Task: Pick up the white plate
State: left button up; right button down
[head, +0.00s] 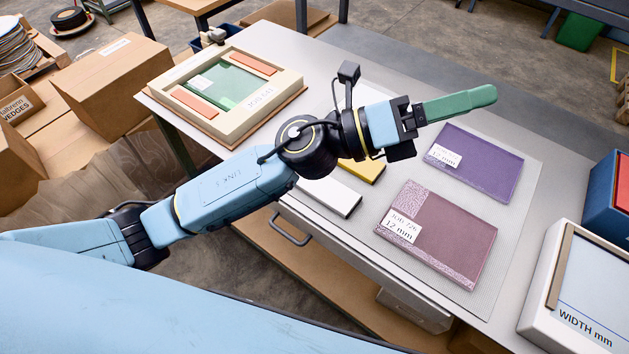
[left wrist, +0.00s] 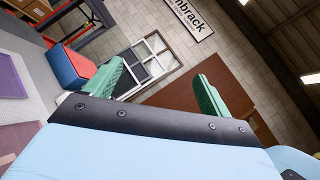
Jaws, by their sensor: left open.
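The white plate (head: 328,196) is a small oblong block lying on the grey mat, below my left forearm in the head view. Its upper part is close to the arm's outline. My left gripper (head: 478,99) has green fingers and is raised over the table, to the right of the white plate and apart from it. In the left wrist view its two fingers (left wrist: 158,88) stand wide apart with nothing between them. The white plate does not show in that view. My right gripper is not in view.
A yellow plate (head: 362,171) lies just behind the white one, partly hidden by my arm. A violet plate (head: 490,160) and a mauve plate (head: 450,225) lie to the right. A framed tray (head: 168,95) stands at the left, a width gauge (head: 535,310) and blue bin (head: 600,200) at the right.

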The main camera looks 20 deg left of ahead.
pick_arm(q)
notch_tip(320, 180, down, 3)
jog(key=s+d+m+g+y, duration=0.1)
jog(key=s+d+m+g, duration=0.15)
jog(key=m+g, duration=0.4)
jog(key=m+y, duration=1.1)
jog(key=y, duration=0.9)
send_over(313, 180)
jog(key=shift+g, duration=0.35)
jog(key=f, duration=2.2)
jog(key=shift+w+d+f, duration=0.15)
jog(key=shift+w+f, duration=0.05)
jog(key=shift+f, duration=0.15)
jog(key=f, duration=0.5)
jog(key=shift+s+f+p, duration=0.2)
jog(key=shift+f+p, duration=0.1)
jog(key=shift+p, duration=0.05)
jog(key=c, duration=1.2)
